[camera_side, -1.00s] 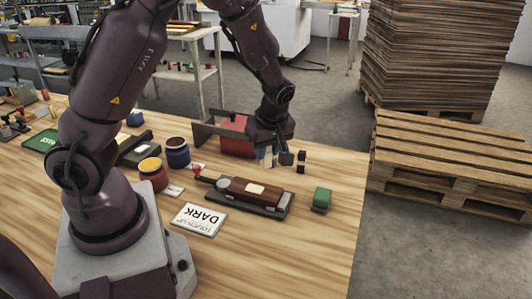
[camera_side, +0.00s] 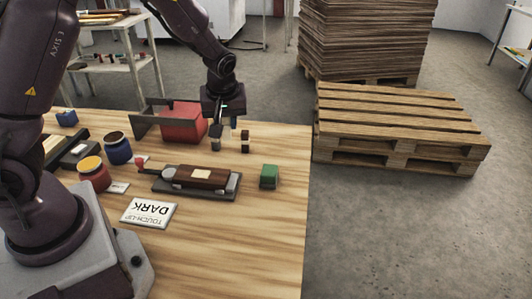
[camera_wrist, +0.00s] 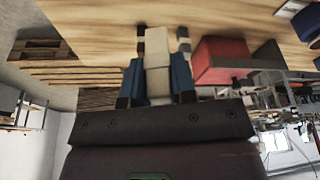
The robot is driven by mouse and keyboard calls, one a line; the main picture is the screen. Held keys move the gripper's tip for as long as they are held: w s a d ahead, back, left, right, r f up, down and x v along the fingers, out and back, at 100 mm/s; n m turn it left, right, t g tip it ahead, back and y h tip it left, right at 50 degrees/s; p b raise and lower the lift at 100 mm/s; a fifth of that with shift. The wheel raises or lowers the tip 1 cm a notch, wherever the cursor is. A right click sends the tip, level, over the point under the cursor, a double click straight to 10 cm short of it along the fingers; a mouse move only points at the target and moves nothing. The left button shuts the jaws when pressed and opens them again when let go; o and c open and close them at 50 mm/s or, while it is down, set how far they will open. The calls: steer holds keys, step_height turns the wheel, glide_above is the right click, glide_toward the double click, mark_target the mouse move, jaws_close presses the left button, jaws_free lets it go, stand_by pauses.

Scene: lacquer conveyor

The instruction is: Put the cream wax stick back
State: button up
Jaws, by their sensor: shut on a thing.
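My gripper (camera_side: 220,128) is above the back of the wooden table, just right of the red block. In the wrist view its blue fingers (camera_wrist: 157,82) are shut on the cream wax stick (camera_wrist: 157,45), a pale two-part bar that reaches past the fingertips. In the side view the stick is small and dark against the fingers, so its lower end and any contact with the table cannot be told. A small upright dark-and-pale piece (camera_side: 245,140) stands just right of my gripper.
The red block (camera_side: 183,122) sits by a grey frame. The front right of the table is clear.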

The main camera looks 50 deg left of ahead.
steer(key=shift+w+d+r+m, duration=0.25)
steer(key=shift+w+m, duration=0.2)
steer(key=shift+m, duration=0.35)
steer(key=shift+m+t+h, duration=0.3)
steer(key=shift+m+t, duration=0.1)
steer(key=shift+m, duration=0.5)
steer(key=w+a+f, duration=0.1)
steer(key=w+f, duration=0.2)
steer(key=w, duration=0.1)
steer(key=w+a+f, duration=0.1)
steer(key=w+f, duration=0.2)
steer(key=w, duration=0.1)
steer(key=w+a+f, duration=0.1)
steer(key=w+f, duration=0.2)
steer(key=w, duration=0.2)
steer(key=shift+w+a, duration=0.1)
steer(key=shift+a, duration=0.05)
steer(key=shift+w+f, duration=0.15)
steer(key=shift+f, duration=0.1)
steer(key=shift+d+x, duration=0.2)
steer(key=shift+x, duration=0.7)
steer(key=shift+d+x, duration=0.15)
steer(key=shift+x, duration=0.7)
steer(key=shift+f, duration=0.25)
steer(key=o, duration=0.9)
